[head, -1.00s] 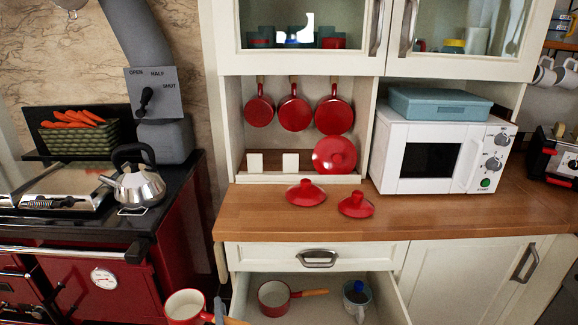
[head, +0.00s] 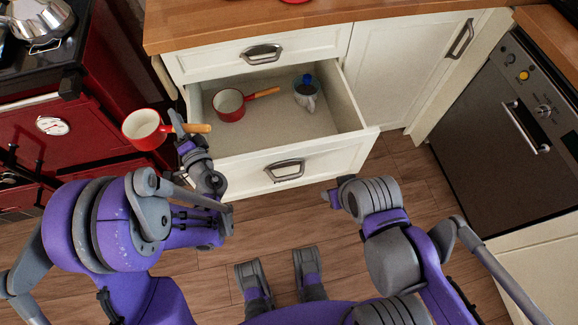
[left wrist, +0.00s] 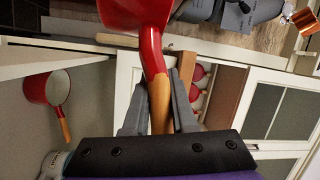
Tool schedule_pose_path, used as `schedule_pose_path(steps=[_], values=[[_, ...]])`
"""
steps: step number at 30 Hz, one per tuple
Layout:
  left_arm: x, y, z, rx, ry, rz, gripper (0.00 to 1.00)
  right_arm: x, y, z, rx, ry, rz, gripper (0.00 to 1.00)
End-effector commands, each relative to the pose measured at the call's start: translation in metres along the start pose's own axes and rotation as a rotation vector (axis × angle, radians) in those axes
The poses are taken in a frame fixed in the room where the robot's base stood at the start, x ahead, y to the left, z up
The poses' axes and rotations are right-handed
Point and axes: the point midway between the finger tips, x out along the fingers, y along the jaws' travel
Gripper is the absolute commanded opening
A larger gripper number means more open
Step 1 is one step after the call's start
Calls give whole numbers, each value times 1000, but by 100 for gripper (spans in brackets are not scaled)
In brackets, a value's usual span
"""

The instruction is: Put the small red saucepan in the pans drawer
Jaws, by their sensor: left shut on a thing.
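My left gripper (head: 182,128) is shut on the wooden handle of a red saucepan (head: 143,128) with a pale inside. The pan is upright, just left of the open pans drawer (head: 290,132), with its handle end near the drawer's left side. In the left wrist view, the red saucepan (left wrist: 135,12) shows at the top, its handle between the fingers (left wrist: 160,80). A second red saucepan (head: 228,104) lies inside the drawer at the back left. My right gripper (head: 335,197) is in front of the drawer's right part; its fingers are unclear.
The drawer's front and middle floor is clear. The red stove (head: 85,130) is close on the left. A dark oven (head: 505,135) is on the right.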

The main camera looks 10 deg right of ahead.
Motion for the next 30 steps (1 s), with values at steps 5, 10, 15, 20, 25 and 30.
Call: schedule_pose_path(steps=[5,10,15,20,25,30], values=[[0,0,0,2,0,-1,0,0,0,0,0,0,0,52],[0,0,0,2,0,-1,0,0,0,0,0,0,0,52],[0,0,0,2,0,-1,0,0,0,0,0,0,0,52],[4,-5,-2,2,0,-1,0,0,0,0,0,0,0,52],[17,-23,-11,2,-1,-1,0,0,0,0,0,0,0,52],[18,-64,-22,1,-2,-2,0,-38,0,-19,0,14,0,52]])
